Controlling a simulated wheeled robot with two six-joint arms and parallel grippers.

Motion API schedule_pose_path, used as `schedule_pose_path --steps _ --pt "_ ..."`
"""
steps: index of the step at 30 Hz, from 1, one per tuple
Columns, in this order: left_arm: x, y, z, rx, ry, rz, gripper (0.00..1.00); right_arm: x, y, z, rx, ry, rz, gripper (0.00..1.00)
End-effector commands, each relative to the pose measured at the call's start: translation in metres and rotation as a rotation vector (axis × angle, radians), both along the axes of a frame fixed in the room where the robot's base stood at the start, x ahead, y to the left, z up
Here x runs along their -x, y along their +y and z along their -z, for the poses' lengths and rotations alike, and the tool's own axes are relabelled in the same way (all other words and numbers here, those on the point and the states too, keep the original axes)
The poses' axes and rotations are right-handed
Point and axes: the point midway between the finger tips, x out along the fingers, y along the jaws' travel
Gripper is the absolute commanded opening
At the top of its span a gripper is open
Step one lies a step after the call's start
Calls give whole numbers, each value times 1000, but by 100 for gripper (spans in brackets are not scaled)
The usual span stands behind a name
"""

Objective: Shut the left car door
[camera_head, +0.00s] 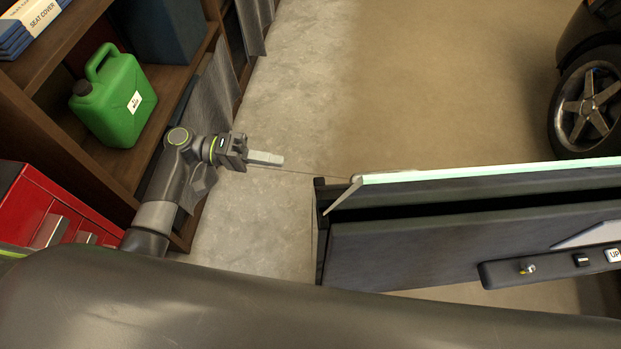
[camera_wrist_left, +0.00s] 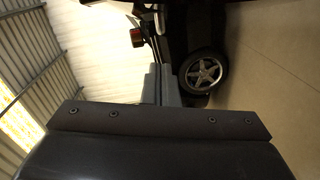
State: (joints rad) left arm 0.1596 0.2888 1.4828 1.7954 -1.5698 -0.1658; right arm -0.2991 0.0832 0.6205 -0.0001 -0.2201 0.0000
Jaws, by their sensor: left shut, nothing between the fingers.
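The car door (camera_head: 420,250) stands open at the right of the head view, dark, with a pale green glass edge along its top and an armrest with switches on its near face. Its left end stands over the concrete floor. My left gripper (camera_head: 268,158) is left of that end, with floor showing between them; its fingers are shut and empty, pointing right. The car body (camera_wrist_left: 185,40) shows in the left wrist view with a wheel (camera_wrist_left: 203,72) and a red tail light. The door cannot be made out for certain there. My right gripper is out of view.
A wooden shelf (camera_head: 45,135) with a green canister (camera_head: 115,98) stands close by my left arm. A red drawer cabinet (camera_head: 50,215) is at the lower left. A car wheel (camera_head: 588,105) is at the upper right. Bare floor lies beyond the door.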

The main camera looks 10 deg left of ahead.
Motion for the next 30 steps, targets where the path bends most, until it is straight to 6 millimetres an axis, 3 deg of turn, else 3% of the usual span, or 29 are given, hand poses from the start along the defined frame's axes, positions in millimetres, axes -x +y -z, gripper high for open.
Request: schedule_pose_path --steps 5,17,24,30 --pt "1 -19 -4 11 -3 8 0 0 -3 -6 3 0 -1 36" --pt "2 -99 0 12 -1 5 0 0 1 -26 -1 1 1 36" --pt "32 -106 10 5 0 3 0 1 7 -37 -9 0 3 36" --pt "40 -108 13 5 -2 4 0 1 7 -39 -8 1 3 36"
